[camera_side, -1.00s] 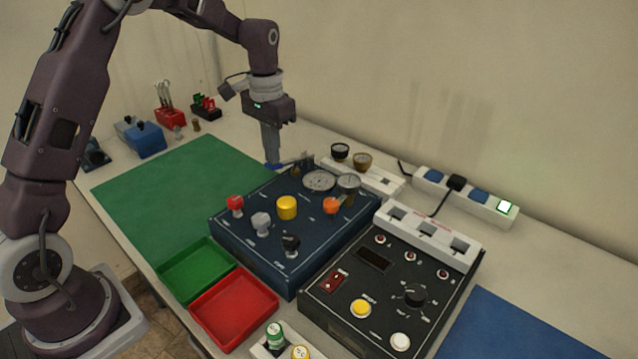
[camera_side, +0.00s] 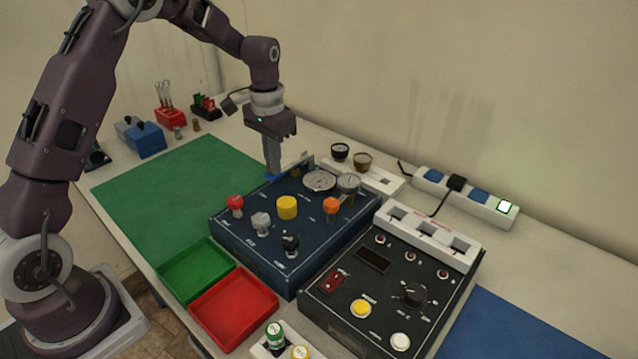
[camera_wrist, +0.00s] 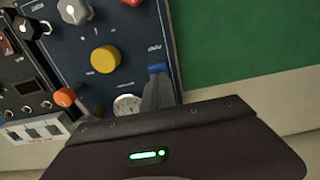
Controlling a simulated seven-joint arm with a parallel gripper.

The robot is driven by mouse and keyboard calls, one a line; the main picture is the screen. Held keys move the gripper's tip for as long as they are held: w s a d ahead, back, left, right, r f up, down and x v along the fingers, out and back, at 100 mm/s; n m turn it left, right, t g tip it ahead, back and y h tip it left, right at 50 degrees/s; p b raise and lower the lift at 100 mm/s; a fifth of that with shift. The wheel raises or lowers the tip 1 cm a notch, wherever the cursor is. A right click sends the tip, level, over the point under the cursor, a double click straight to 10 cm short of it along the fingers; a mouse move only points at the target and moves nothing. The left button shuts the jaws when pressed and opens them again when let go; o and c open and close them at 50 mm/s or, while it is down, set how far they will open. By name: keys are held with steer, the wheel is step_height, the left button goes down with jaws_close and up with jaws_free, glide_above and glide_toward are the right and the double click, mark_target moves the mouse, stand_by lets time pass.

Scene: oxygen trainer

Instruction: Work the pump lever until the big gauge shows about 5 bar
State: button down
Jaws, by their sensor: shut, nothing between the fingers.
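The blue trainer panel (camera_side: 285,245) carries the big gauge (camera_side: 319,181) at its back; its needle is too small to read. The gauge is partly covered in the wrist view (camera_wrist: 127,104). The pump lever's blue end (camera_side: 274,178) is low at the panel's back left edge, and it also shows in the wrist view (camera_wrist: 157,68). My gripper (camera_side: 273,172) is shut and empty, pointing down, with its fingertips at the lever's blue end and seemingly touching it. The fingers hide part of the lever.
A smaller gauge (camera_side: 348,183) stands beside the big one. Yellow (camera_side: 287,207), red (camera_side: 235,204) and orange (camera_side: 331,205) knobs rise from the panel. A black control box (camera_side: 385,290) is to the right. The green mat (camera_side: 165,190) is clear.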

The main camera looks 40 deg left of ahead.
steer(key=shift+f, duration=0.5)
steer(key=shift+r, duration=1.95)
steer(key=shift+f, duration=1.95)
steer(key=shift+r, duration=1.95)
